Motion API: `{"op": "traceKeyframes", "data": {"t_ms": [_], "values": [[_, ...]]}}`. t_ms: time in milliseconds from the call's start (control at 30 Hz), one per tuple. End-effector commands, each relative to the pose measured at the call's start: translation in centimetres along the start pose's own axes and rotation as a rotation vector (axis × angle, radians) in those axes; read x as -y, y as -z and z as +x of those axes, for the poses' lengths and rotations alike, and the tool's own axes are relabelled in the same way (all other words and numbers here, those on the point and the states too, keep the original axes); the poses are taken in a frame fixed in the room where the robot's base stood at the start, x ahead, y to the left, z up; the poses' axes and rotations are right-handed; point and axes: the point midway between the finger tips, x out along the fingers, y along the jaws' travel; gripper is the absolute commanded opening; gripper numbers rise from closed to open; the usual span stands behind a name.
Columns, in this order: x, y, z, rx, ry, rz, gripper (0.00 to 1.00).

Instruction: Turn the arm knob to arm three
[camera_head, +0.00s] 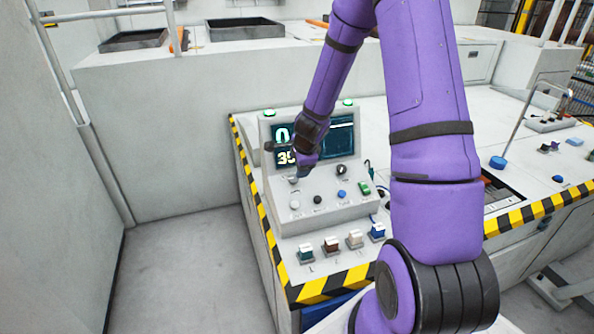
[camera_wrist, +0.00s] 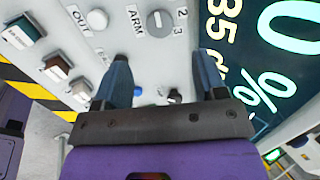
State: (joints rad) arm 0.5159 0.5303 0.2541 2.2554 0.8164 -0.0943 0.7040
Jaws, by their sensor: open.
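In the head view my gripper (camera_head: 298,176) hangs close over the left of the console's upper knob row and hides most of the knob.
Striped edging (camera_head: 335,285) borders the bench.

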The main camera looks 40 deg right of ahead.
Motion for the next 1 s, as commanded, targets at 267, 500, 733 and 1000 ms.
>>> {"op": "traceKeyframes", "data": {"t_ms": [267, 500, 733, 1000], "values": [[0.0, 0.0, -2.2, 0.000, 0.000, 0.001, 0.65], [0.0, 0.0, -2.4, 0.000, 0.000, 0.001, 0.65], [0.0, 0.0, -2.4, 0.000, 0.000, 0.001, 0.65], [0.3, -0.6, -3.4, 0.011, 0.009, -0.036, 0.65]]}}
